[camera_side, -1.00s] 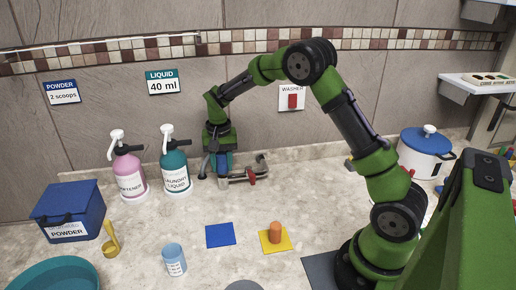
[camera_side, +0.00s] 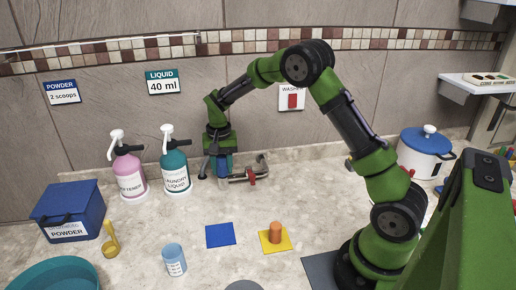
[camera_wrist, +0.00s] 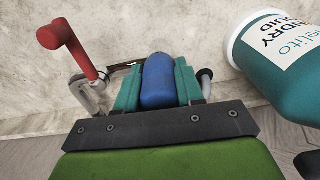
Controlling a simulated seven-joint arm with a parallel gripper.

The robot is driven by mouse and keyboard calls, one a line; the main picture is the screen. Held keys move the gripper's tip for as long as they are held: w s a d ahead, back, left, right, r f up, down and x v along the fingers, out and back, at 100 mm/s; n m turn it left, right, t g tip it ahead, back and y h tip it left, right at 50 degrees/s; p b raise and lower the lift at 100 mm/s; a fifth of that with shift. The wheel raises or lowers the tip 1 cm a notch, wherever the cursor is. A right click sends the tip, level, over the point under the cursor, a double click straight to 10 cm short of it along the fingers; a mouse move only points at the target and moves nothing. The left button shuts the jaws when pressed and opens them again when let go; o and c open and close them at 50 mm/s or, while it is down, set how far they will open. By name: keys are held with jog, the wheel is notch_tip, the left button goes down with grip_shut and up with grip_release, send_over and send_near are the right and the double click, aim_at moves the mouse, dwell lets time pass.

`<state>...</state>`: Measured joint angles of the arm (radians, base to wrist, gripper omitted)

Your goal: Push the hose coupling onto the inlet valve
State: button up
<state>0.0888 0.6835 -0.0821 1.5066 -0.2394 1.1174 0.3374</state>
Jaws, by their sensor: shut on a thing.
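My gripper (camera_side: 218,160) points down at the back of the counter, beside the teal bottle. In the wrist view, its teal fingers (camera_wrist: 158,70) are shut on the blue hose coupling (camera_wrist: 159,90). The coupling shows only as a small blue patch (camera_side: 224,168) in the side view. The inlet valve (camera_side: 244,179) is a metal fitting with a red handle (camera_side: 251,176), just right of the gripper. In the wrist view, its red handle (camera_wrist: 72,45) stands left of the coupling. The coupling's far end is hidden, so I cannot tell whether it touches the valve.
The teal laundry liquid bottle (camera_side: 175,170) stands close left of my gripper and looms at right in the wrist view (camera_wrist: 285,60). A pink bottle (camera_side: 129,175) stands beyond it. The wall is close behind. The counter in front holds a blue square (camera_side: 220,235) and has free room.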

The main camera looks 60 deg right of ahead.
aim_at(221, 156)
jog(key=o, duration=1.7)
jog(key=shift+r, duration=3.5)
jog(key=s+a+r+n+t, duration=0.2)
jog(key=s+a+r, duration=0.1)
jog(key=s, duration=0.5)
jog(key=s+a+r+n+t+y, duration=0.1)
jog(key=s+a+r, duration=0.3)
jog(key=s, duration=0.4)
jog(key=s+a+r+n+t+y, duration=0.1)
jog(key=s+a+r+n+t, duration=0.1)
jog(key=s, duration=0.6)
jog(key=shift+s+a+r+n+t, duration=0.1)
jog(key=shift+a+r+t, duration=0.1)
jog(key=shift+r+t, duration=0.25)
jog(key=shift+s+a+r+n+t, duration=0.1)
jog(key=shift+a+r+t, duration=0.2)
jog(key=shift+r, duration=0.35)
jog(key=shift+s+a+r+n+t, duration=0.15)
jog(key=shift+r+t, duration=0.2)
jog(key=shift+r, duration=0.2)
